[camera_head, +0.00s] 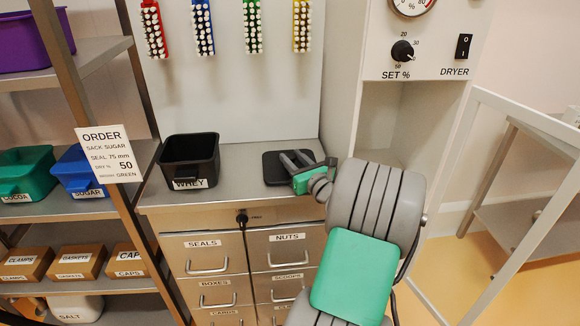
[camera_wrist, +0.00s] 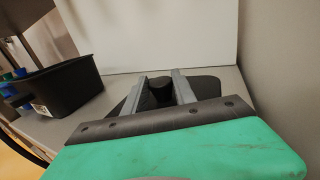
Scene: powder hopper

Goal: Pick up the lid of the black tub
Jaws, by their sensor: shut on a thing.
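The black tub (camera_head: 190,162) labelled WHEY stands open-topped on the grey counter, and it also shows at the left of the wrist view (camera_wrist: 62,88). Its black lid (camera_head: 275,172) is at the right on the counter, apart from the tub. In the wrist view the lid (camera_wrist: 205,86) has a round dark knob (camera_wrist: 162,92) between the two grey fingers. My gripper (camera_head: 296,158) is shut on the lid's knob. The lid appears flat at counter level; I cannot tell whether it touches the counter.
The counter (camera_head: 235,180) is clear between tub and lid. Labelled drawers are below it. A shelf on the left holds a green COCOA tub (camera_head: 25,172) and a blue SUGAR tub (camera_head: 78,172). A tall cabinet with the dryer panel (camera_head: 425,45) stands at the right.

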